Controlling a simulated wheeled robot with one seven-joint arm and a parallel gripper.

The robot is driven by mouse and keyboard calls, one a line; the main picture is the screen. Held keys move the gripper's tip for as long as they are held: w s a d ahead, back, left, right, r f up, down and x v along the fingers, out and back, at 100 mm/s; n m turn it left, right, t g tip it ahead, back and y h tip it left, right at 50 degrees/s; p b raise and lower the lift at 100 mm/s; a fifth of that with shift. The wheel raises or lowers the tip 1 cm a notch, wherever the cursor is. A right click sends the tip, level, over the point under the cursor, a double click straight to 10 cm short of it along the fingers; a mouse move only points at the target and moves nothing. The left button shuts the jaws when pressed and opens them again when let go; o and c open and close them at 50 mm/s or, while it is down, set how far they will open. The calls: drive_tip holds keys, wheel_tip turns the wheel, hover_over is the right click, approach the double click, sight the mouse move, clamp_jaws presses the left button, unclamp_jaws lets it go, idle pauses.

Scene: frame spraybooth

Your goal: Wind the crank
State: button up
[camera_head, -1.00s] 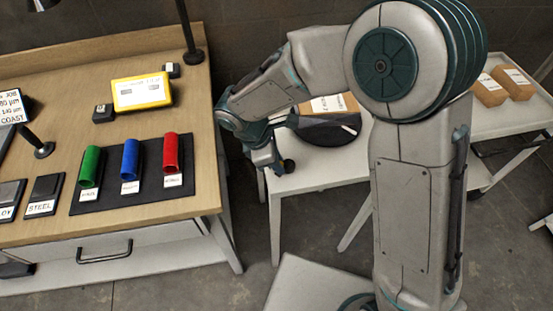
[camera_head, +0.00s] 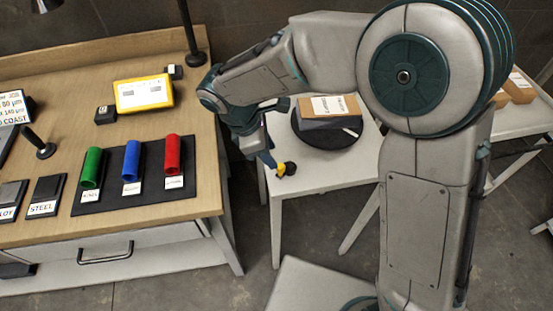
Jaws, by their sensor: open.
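A small black-and-yellow knob (camera_head: 287,169), which looks like the crank's handle, shows at the near left corner of the small white table. The rest of the crank cannot be made out. My gripper (camera_head: 268,160) hangs down just left of the knob, open. The fingertips are small and partly overlap the table edge, so I cannot tell whether they touch the knob. A dark round turntable (camera_head: 338,140) on the white table (camera_head: 322,172) carries a box with a paper label (camera_head: 335,105). My arm covers part of the view behind it.
The wooden workbench (camera_head: 205,192) on the left holds red, blue and green tubes on a dark mat (camera_head: 205,170), a yellow device (camera_head: 143,93) and a lamp post. A white stand at right holds brown boxes (camera_head: 520,88). Open floor (camera_head: 240,285) lies between the bench and my arm.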

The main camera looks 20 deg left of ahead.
drive_tip(key=v, duration=0.7)
drive_tip(key=shift+a+r, duration=0.15)
drive_tip(key=shift+r, duration=0.2)
